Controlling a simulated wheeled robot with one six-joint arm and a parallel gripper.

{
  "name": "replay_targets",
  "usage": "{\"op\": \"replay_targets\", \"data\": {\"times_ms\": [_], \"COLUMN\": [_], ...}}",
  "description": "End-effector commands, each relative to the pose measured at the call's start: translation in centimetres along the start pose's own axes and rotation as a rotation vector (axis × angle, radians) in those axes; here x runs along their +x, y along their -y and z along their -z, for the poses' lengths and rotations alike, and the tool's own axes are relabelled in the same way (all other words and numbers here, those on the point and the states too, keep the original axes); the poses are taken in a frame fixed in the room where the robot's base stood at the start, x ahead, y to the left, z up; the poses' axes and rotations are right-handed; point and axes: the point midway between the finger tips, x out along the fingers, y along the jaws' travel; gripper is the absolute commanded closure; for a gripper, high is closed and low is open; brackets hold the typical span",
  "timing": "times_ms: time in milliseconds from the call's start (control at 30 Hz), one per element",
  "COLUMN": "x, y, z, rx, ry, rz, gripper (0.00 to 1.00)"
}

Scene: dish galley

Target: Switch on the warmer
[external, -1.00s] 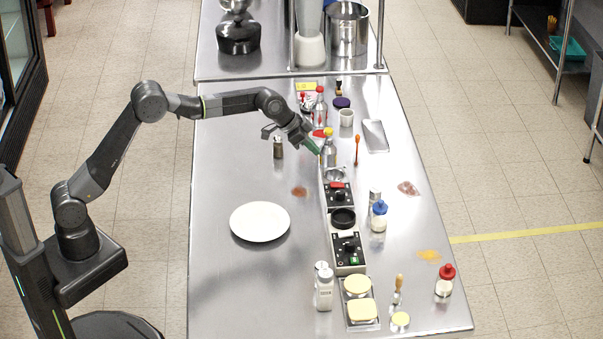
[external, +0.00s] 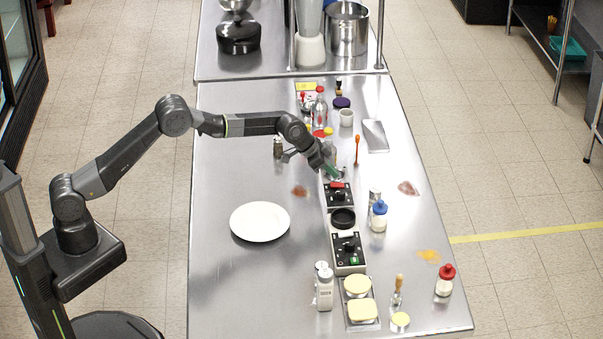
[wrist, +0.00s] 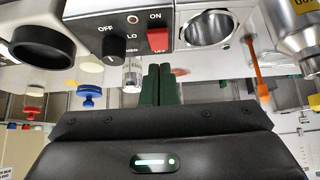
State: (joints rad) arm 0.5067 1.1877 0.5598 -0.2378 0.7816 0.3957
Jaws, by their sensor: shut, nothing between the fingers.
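A black control panel (wrist: 118,30) with a red rocker switch (wrist: 158,40) fills the top of the wrist view. ON is printed above the switch. Left of it is a black knob (wrist: 118,50) marked OFF and LO, and a small red lamp (wrist: 132,19). In the external view the panel (external: 339,198) lies on the counter with its red switch (external: 337,185) at the far end. I cannot tell which way the rocker is tipped. My gripper (wrist: 156,72) has its green fingers shut and empty, close to the switch; contact cannot be told. In the external view my gripper (external: 333,172) is just beyond the panel.
A black-rimmed well (external: 343,218) and a second panel with a green switch (external: 353,261) lie nearer the camera. A blue-capped jar (external: 379,216) stands to the right. A white plate (external: 260,222) lies on the left, with clear counter around it.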

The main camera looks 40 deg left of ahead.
Motion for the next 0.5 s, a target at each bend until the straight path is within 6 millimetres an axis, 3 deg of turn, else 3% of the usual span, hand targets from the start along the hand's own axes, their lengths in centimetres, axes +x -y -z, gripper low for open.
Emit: {"op": "replay_targets", "data": {"times_ms": [200,500], "x": [1.5,1.9], "y": [0.0,0.1], "z": [-1.6,-2.0], "rx": [-0.001,-0.001], "ry": [0.0,0.0], "rz": [0.0,0.0], "gripper": [1.0,1.0]}}
